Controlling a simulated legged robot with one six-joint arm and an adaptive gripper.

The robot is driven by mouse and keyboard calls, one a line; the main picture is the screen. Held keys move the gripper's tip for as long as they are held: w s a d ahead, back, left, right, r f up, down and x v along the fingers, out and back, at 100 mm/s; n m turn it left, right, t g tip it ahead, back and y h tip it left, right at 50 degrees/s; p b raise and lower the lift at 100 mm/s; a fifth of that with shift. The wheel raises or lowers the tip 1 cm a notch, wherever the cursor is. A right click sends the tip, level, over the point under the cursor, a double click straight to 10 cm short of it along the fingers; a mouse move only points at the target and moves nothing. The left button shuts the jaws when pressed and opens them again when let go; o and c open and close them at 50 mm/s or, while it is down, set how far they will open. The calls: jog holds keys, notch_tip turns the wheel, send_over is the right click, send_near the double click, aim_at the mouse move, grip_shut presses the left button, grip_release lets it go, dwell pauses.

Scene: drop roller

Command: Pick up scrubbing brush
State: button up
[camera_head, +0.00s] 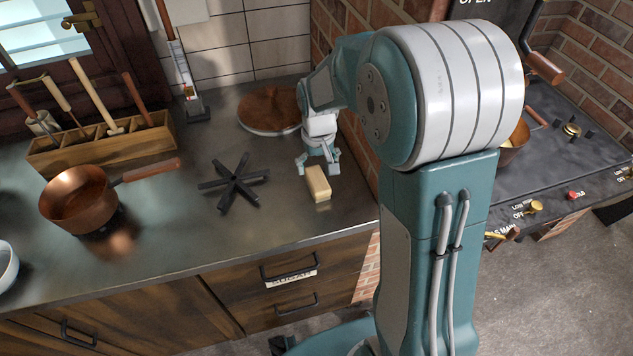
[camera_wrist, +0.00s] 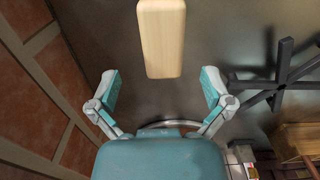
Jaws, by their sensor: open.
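A pale wooden block (camera_head: 318,184), which appears to be the scrubbing brush, lies on the grey counter near its right end; bristles do not show. In the wrist view the brush (camera_wrist: 161,38) is at the top centre, its upper end cut off by the picture edge. My gripper (camera_head: 319,164) is open and empty, pointing down just behind the brush. In the wrist view the gripper's (camera_wrist: 160,76) two fingertips are spread wider than the brush, and the brush's near end lies midway between them in the picture. I cannot tell the exact height above it.
A black star-shaped trivet (camera_head: 234,183) lies left of the brush. A round copper-brown lid or board (camera_head: 268,108) is behind my gripper. A brick wall (camera_wrist: 42,95) is close beside it. A copper pan (camera_head: 78,200) and a wooden tool box (camera_head: 105,145) stand farther left.

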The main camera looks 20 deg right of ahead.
aim_at(317, 178)
notch_tip(317, 178, down, 4)
jog(key=shift+s+d, duration=0.1)
jog(key=shift+s, duration=0.05)
jog(key=shift+a+f, duration=0.2)
jog(key=shift+f, duration=0.05)
jog(key=shift+a, duration=0.3)
jog(key=shift+d+f, duration=0.1)
jog(key=shift+d, duration=0.2)
jog(key=c, duration=1.2)
jog(key=shift+c, duration=0.2)
